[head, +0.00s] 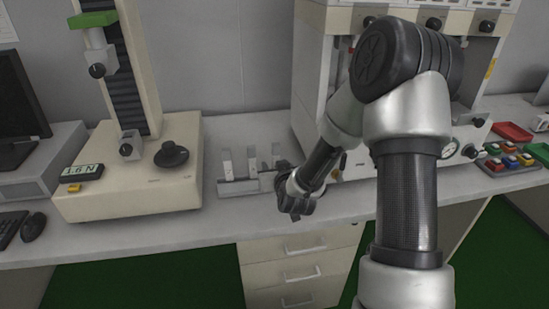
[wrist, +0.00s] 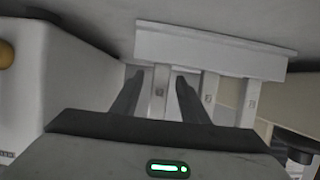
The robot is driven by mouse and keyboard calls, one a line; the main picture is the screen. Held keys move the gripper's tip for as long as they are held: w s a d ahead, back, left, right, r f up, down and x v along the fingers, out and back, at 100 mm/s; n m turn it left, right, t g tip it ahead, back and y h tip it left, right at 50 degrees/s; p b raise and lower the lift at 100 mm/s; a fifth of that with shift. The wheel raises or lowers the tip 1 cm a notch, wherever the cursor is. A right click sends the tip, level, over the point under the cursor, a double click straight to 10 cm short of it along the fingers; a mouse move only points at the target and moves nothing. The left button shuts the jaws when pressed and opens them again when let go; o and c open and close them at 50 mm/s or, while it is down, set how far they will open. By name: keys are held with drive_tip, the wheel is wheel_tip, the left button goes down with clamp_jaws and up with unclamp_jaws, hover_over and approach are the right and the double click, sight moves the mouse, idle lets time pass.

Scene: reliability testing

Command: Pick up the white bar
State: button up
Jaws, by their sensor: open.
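Three upright white bars stand in a light grey rack (head: 240,187) on the bench in the head view: a left bar (head: 227,165), a middle bar (head: 252,160) and a right bar (head: 276,155). In the wrist view the rack (wrist: 210,50) is at the top, with the bars reaching down from it. My gripper (wrist: 158,80) is open there, its dark fingers on either side of one white bar (wrist: 159,98). Contact cannot be told. In the head view my dark hand (head: 297,205) is right of the rack; its fingers are not clear.
A cream testing machine (head: 130,185) with a black knob stands left of the rack. Another large cream machine (head: 320,70) stands behind my arm on the right. Coloured blocks in a dark tray (head: 505,164) and a red tray (head: 512,131) lie far right. The front bench strip is clear.

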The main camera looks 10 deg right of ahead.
sight(276, 144)
clamp_jaws()
idle(0.3)
wheel_tip(276, 144, up, 10)
drive_tip(key=p, duration=0.2)
drive_tip(key=shift+p, duration=0.3)
